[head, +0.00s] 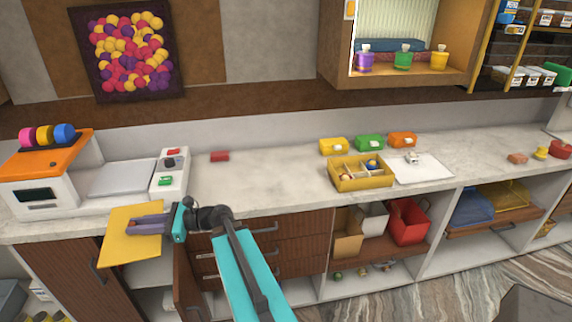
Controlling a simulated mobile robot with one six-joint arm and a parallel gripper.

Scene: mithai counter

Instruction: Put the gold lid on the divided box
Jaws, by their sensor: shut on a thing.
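My gripper (148,225) is shut on the gold lid (130,252), a flat yellow square. It holds the lid at the left, in front of the counter's front edge and near an open cupboard. The divided box (366,184) is golden yellow and stands open on the counter right of the middle, well to the right of my gripper. Several compartments show, with small round things in some; their exact contents are too small to tell.
Yellow (333,146), green (369,142) and orange (402,139) packs stand behind the box. A white sheet (425,168) lies right of it. A scale (122,180) and an orange-topped machine (45,165) stand left. The counter between is mostly clear. A cupboard door (189,285) stands open below.

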